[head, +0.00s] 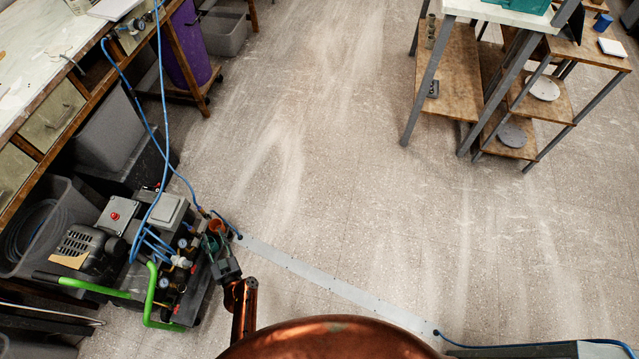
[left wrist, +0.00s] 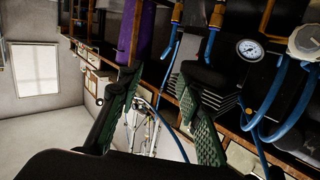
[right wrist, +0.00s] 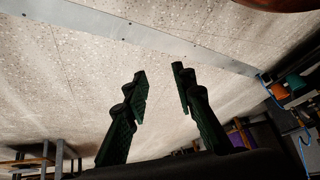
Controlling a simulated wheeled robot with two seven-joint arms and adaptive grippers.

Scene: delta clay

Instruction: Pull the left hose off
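A compressor (head: 165,215) with a green handle stands on the floor at the left of the head view. Blue hoses (head: 178,165) run to it. In the left wrist view two brass fittings sit side by side; a blue hose (left wrist: 170,62) leads from the left one (left wrist: 177,14), and another blue hose (left wrist: 211,45) from the right one (left wrist: 218,14). My left gripper (head: 215,241) is at the compressor's right side. Its fingers (left wrist: 160,76) are apart, with no hose visibly between them; contact cannot be told. My right gripper (right wrist: 160,74) is open and empty above the floor.
A workbench (head: 60,70) with drawers and grey bins runs along the left. A purple barrel (head: 187,45) stands behind. A grey floor strip (head: 320,284) crosses to the right. Shelves (head: 455,75) stand at the upper right. The middle floor is clear.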

